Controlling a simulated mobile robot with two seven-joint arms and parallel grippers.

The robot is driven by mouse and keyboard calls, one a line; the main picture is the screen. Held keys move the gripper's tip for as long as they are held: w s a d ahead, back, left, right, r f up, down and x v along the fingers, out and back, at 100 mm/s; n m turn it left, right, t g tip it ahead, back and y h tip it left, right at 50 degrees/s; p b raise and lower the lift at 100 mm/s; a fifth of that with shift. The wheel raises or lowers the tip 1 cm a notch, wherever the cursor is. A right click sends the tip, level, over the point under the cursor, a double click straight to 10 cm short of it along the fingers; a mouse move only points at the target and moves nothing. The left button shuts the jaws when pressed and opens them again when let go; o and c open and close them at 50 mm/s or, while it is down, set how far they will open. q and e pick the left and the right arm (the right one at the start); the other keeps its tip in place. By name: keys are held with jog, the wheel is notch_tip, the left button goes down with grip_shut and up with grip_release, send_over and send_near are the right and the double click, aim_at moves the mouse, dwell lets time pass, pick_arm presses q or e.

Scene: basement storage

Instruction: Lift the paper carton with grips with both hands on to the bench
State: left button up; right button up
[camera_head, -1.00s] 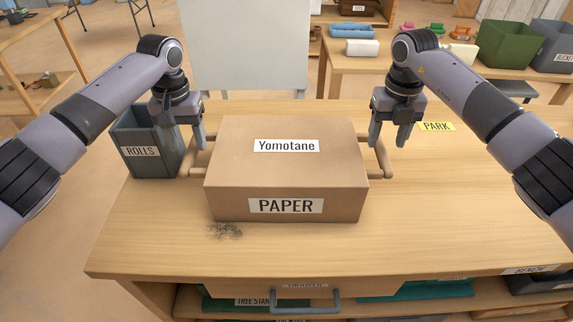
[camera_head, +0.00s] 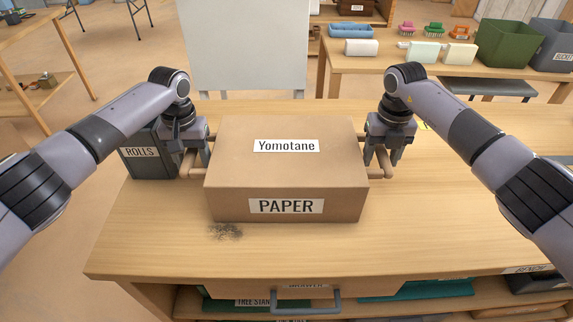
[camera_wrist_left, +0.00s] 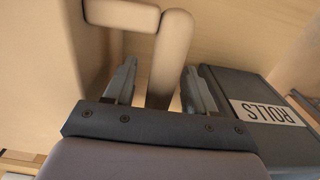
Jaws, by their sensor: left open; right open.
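The paper carton (camera_head: 285,180) is a brown box labelled PAPER and Yomotane, resting flat on the wooden bench (camera_head: 440,220). It has a wooden grip on its left (camera_head: 193,174) and another on its right (camera_head: 380,174). My left gripper (camera_head: 188,160) is open at the left grip. In the left wrist view the bar of the left grip (camera_wrist_left: 170,60) lies between the open fingers (camera_wrist_left: 160,88). My right gripper (camera_head: 383,158) is open at the right grip; whether the bar is between its fingers is hard to tell.
A grey bin labelled ROLLS (camera_head: 145,155) stands close beside my left gripper. A dark smudge (camera_head: 226,231) lies in front of the carton. The bench is clear at the front and right. A drawer with a handle (camera_head: 305,300) is below the front edge.

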pick_arm(q)
jog(key=shift+f, duration=0.55)
pick_arm(e)
jog(key=shift+f, duration=0.55)
pick_arm(q)
grip_shut()
pick_arm(e)
grip_shut()
pick_arm(q)
jog(key=shift+w+r, duration=0.2)
jog(key=shift+r, duration=0.15)
pick_arm(e)
jog(key=shift+w+r, duration=0.2)
jog(key=shift+r, duration=0.1)
